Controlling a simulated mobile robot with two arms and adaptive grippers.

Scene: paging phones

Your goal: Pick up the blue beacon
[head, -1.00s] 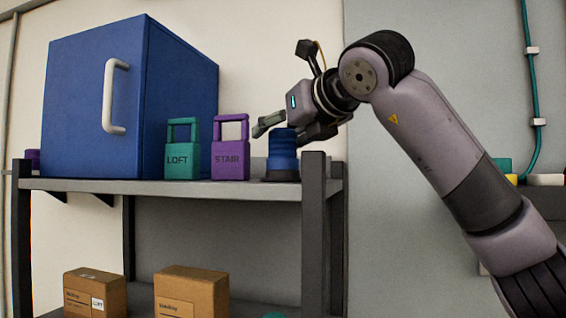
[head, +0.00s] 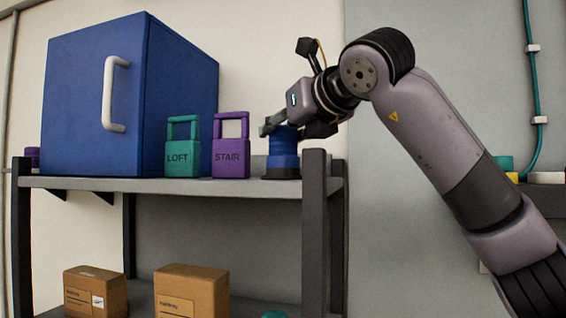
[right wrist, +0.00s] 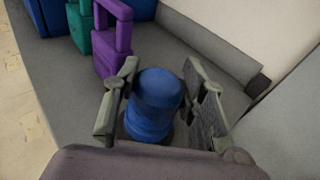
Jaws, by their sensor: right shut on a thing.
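The blue beacon (head: 283,150) stands upright on its dark base at the right end of the shelf's upper board. It also shows in the right wrist view (right wrist: 156,100), between the two fingers. My right gripper (head: 283,133) reaches in from the right and is shut on the beacon's upper part. In the right wrist view the right gripper (right wrist: 160,98) has one finger on each side of the beacon. The beacon's base is partly hidden there. My left gripper is not in view.
Left of the beacon stand a purple STAIR block (head: 231,158), a teal LOFT block (head: 183,155) and a large blue cabinet (head: 90,110) with a white handle. Cardboard boxes (head: 191,292) sit on the lower board. A dark shelf post (head: 314,230) is just right of the beacon.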

